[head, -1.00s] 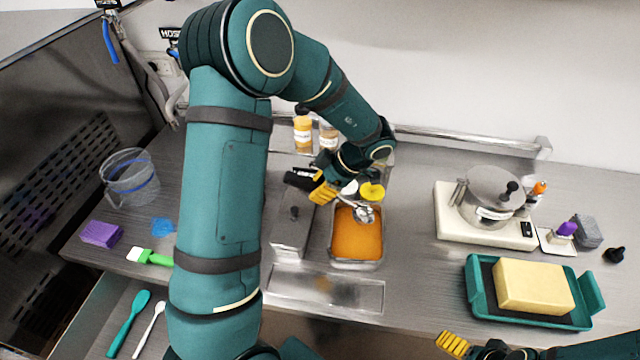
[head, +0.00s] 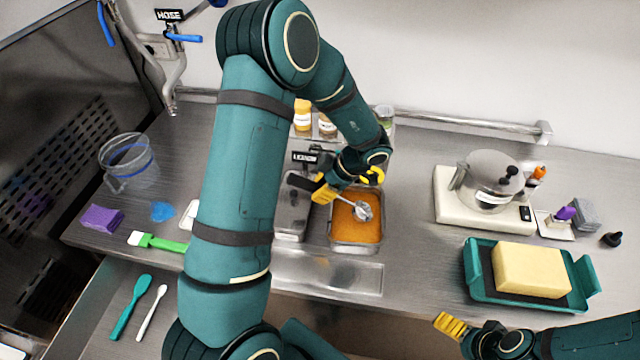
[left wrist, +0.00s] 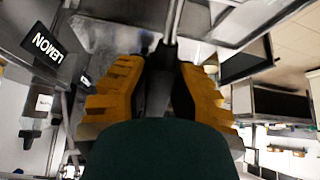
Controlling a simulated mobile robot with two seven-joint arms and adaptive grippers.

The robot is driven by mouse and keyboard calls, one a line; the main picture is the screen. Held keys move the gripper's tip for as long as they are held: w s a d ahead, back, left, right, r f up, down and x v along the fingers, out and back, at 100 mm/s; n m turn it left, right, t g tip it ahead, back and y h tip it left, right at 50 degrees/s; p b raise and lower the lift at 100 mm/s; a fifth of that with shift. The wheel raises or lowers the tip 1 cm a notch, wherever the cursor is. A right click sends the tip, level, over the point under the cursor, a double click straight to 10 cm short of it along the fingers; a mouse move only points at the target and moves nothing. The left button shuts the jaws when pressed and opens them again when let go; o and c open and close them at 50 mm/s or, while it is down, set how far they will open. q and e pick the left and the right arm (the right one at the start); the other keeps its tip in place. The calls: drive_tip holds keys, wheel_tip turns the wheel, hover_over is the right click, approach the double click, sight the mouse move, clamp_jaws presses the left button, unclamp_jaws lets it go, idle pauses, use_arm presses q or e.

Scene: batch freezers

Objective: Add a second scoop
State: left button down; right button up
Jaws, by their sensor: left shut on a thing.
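My left gripper (head: 326,192) is shut on a metal scoop, whose handle (left wrist: 172,22) runs out between the yellow fingers in the left wrist view. The scoop's bowl (head: 362,211) is over the far part of a metal pan (head: 355,249) of orange contents (head: 356,228). I cannot tell whether the bowl touches the contents or holds any. My right gripper (head: 449,326) is at the bottom, right of centre, away from the pan, and its finger opening is unclear.
A lidded metal container (head: 291,222) and a LEMON sign (left wrist: 44,47) are beside the pan. A scale (head: 452,212) bears a lidded pot (head: 490,180). A teal tray (head: 474,290) holds a yellow block (head: 530,270). A clear pitcher (head: 130,168) stands left. Counter right of the pan is clear.

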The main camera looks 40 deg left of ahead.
sight(313, 185)
use_arm(q)
drive_tip(key=shift+w+d+f, duration=0.1)
drive_tip(key=shift+d+f, duration=0.05)
drive_tip(key=shift+f, duration=0.3)
drive_tip(key=shift+w+d, duration=0.4)
drive_tip(key=shift+d, duration=0.35)
drive_tip(key=shift+s+a+f+t+h, duration=0.2)
drive_tip(key=shift+a+f+t+h, duration=0.15)
drive_tip(key=shift+h, duration=0.25)
drive_tip(key=shift+s+a+r, duration=0.1)
drive_tip(key=shift+a+r, duration=0.05)
drive_tip(key=shift+r, duration=2.2)
drive_tip(key=shift+s+a+r, duration=0.1)
drive_tip(key=shift+a+r, duration=0.05)
drive_tip(key=shift+a, duration=0.05)
drive_tip(key=h, duration=0.1)
drive_tip(key=s+a+t+h, duration=0.1)
drive_tip(key=shift+a+f+t+h, duration=0.2)
drive_tip(key=shift+a+t+h, duration=0.05)
drive_tip(key=shift+a+h, duration=0.05)
drive_tip(key=shift+h, duration=0.3)
drive_tip(key=shift+s+a, duration=0.1)
